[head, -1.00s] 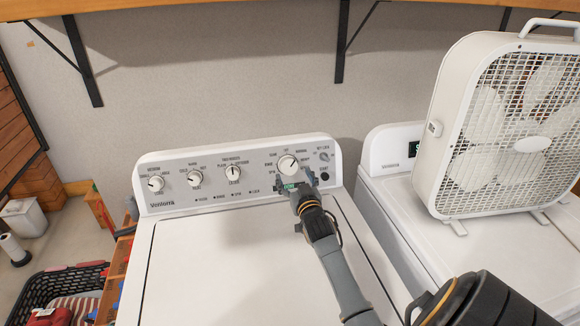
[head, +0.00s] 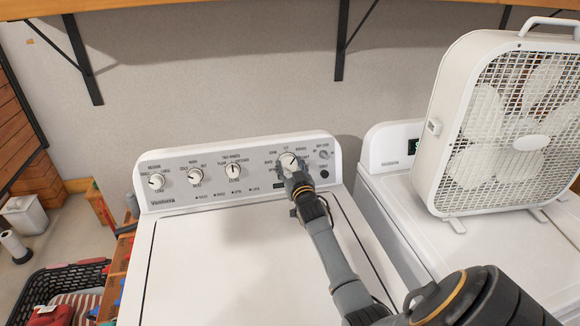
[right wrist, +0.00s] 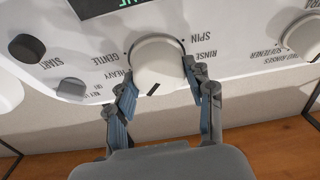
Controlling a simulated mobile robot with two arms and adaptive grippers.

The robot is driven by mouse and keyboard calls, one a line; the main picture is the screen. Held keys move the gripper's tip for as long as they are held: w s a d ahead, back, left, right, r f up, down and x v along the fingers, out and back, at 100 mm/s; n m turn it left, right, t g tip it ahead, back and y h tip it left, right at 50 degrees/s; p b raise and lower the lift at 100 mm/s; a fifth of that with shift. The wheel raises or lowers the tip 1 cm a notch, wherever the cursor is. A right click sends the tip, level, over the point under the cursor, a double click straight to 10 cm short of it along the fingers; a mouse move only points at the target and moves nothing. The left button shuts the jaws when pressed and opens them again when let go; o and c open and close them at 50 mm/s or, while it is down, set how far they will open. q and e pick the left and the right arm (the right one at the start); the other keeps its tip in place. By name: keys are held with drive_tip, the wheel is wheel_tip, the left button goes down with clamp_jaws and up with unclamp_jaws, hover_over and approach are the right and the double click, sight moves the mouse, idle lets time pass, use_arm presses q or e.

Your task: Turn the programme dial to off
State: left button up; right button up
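The programme dial (head: 288,160) is the large white knob near the right end of the washer's control panel. It also shows upside down in the right wrist view (right wrist: 158,60). Its dark pointer mark is toward the panel's top, leaning right in the head view. My right gripper (right wrist: 159,70) has one finger on each side of the dial. The fingertips look to be against its sides, and the spacing matches the dial's width. In the head view my right gripper (head: 294,172) covers the dial's lower part. The label at the pointer is not readable. My left gripper is out of view.
Several smaller knobs, one of them the rinse knob (head: 233,171), sit left on the panel. A dark start button (right wrist: 27,48) is beside the dial. A box fan (head: 510,125) stands on the right-hand machine. The washer lid (head: 230,260) is clear.

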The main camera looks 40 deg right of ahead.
drive_tip(key=shift+n, duration=0.4)
drive_tip(key=n, duration=0.2)
drive_tip(key=n+y+p, duration=0.1)
drive_tip(key=n, duration=0.1)
drive_tip(key=shift+t+y, duration=0.3)
drive_tip(key=shift+n+y+p, duration=0.75)
drive_tip(key=shift+n+y, duration=0.05)
drive_tip(key=shift+n, duration=1.5)
drive_tip(key=o, duration=1.2)
drive_tip(key=shift+c, duration=0.2)
